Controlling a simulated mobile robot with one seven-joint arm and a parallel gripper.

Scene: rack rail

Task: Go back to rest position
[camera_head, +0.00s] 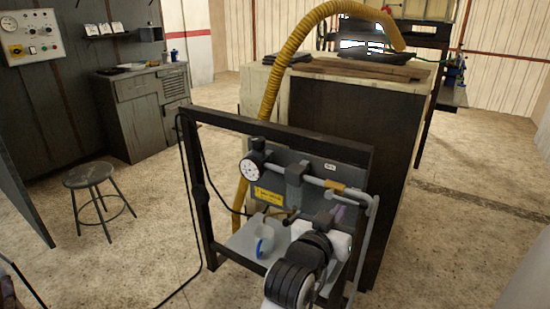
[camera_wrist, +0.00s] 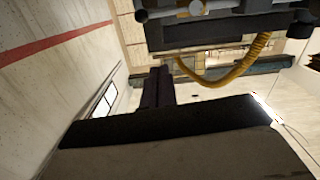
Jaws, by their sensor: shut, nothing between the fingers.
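My arm reaches up from the bottom of the head view, in front of a black-framed rack (camera_head: 191,190). My gripper (camera_wrist: 157,88) shows in the wrist view as two dark fingers close together, with nothing between them. In the head view my own wrist hides the fingertips, so their distance from the rack is unclear. The rack carries a grey rail pipe (camera_head: 318,181) with a round dial gauge (camera_head: 250,170) at its left end and a grey panel with a yellow label (camera_head: 268,194). A clear mug with a blue handle (camera_head: 265,246) stands on the rack's lower shelf, left of my wrist.
A dark cabinet with a pale side stands behind the rack (camera_head: 350,130). A yellow corrugated hose (camera_head: 282,70) arches over it; the wrist view also shows it (camera_wrist: 235,78). A round stool (camera_head: 88,176) and grey workbench (camera_head: 145,110) stand left. Floor between stool and rack is largely clear.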

